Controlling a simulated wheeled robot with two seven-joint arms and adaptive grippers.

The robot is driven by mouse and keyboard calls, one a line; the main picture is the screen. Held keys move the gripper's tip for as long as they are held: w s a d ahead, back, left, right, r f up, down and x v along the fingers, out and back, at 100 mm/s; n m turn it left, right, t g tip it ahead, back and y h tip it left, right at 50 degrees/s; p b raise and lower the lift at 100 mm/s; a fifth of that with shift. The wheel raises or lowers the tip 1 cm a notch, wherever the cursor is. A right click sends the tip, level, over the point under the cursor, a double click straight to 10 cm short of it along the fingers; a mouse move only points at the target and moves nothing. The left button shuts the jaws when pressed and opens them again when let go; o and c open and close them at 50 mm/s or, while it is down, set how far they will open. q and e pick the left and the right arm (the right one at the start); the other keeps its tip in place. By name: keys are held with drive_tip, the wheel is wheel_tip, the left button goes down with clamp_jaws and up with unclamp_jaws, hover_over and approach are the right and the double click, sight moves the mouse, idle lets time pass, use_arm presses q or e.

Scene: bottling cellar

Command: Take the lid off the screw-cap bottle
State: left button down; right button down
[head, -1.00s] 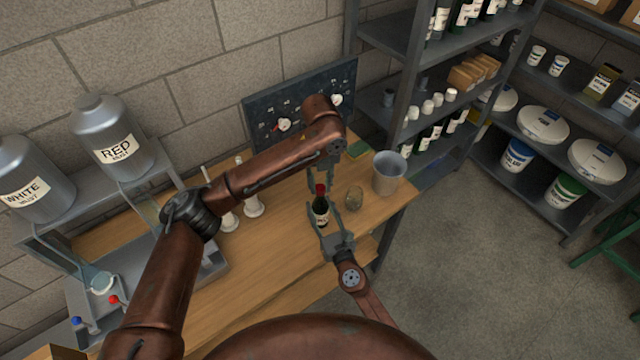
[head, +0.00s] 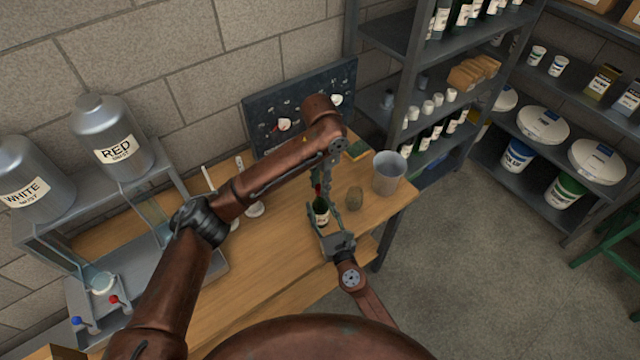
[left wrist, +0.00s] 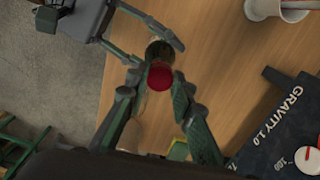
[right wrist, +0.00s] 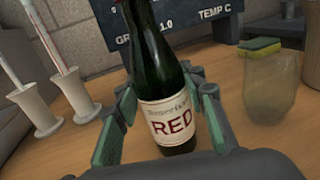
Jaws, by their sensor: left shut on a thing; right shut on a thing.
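The screw-cap bottle (head: 321,214) stands upright near the right end of the wooden bench. It is dark green with a white RED label, clear in the right wrist view (right wrist: 170,120). My right gripper (head: 328,218) is shut around its body from the front. My left gripper (head: 322,186) reaches down from above and is shut on the red lid (left wrist: 160,76). In the left wrist view the lid lies between the fingertips, over the dark bottle (left wrist: 159,52). Whether the lid still touches the neck is hidden; the bottle's top is out of the right wrist view.
Behind are a green-yellow sponge (right wrist: 260,46) and a dark gauge board (head: 300,105). White holders with thin instruments (right wrist: 78,97) stand left. The front bench is clear.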

use_arm(q)
drive_tip(key=n, duration=1.8)
drive_tip(key=shift+r, duration=0.1)
drive_tip(key=n, duration=0.4)
drive_tip(key=shift+w, duration=0.1)
drive_tip(key=shift+r, duration=0.15)
drive_tip(key=shift+r, duration=0.9)
drive_tip(key=shift+r, duration=0.1)
